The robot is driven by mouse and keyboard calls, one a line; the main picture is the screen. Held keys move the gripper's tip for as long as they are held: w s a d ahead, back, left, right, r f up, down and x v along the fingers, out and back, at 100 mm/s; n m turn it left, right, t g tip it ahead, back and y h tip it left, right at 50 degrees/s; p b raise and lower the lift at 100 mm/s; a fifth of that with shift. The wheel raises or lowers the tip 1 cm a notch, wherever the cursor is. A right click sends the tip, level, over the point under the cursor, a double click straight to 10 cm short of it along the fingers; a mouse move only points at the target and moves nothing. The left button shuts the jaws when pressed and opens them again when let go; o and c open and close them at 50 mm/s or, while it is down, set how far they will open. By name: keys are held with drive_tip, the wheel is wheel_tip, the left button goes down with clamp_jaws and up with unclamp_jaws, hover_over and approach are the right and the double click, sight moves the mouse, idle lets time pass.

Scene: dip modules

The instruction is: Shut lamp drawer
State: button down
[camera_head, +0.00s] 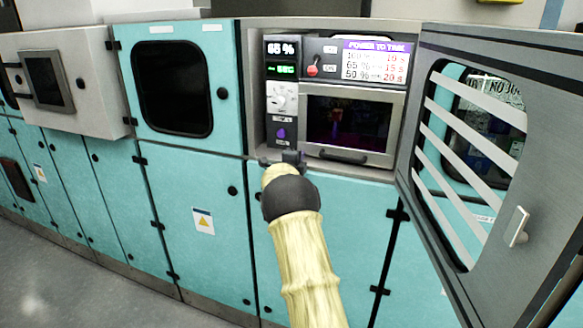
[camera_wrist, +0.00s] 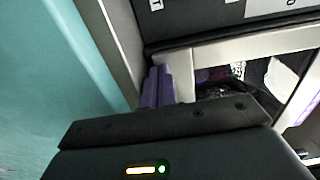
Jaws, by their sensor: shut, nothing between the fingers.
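The likely lamp drawer is a silver-framed front (camera_head: 398,128) with a dark window and a dark handle (camera_head: 343,156) along its bottom, set in an open bay. It looks at or near flush, but I cannot tell whether it stands out. In the wrist view its pale frame (camera_wrist: 240,46) lies beyond and to the right of the fingers. My gripper (camera_head: 284,157) is at the bay's lower left, below the control panel and left of the handle. Its purple fingers (camera_wrist: 158,87) are together and empty. I cannot tell whether they touch anything.
The control panel (camera_head: 282,90) shows 65% and has a dial and a purple button. A red switch (camera_head: 313,66) and a time chart (camera_head: 378,60) sit above the drawer. A grey slatted door (camera_head: 418,170) stands open at right. Teal cabinets (camera_head: 185,190) fill the left.

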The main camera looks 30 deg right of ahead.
drive_tip(key=shift+s+r+b, duration=0.1)
drive_tip(key=shift+s+b, duration=0.1)
drive_tip(key=shift+b, duration=0.15)
drive_tip(key=b+v, duration=0.3)
drive_tip(key=v, duration=1.1)
drive_tip(key=shift+w+b, duration=0.2)
drive_tip(key=shift+b, duration=0.1)
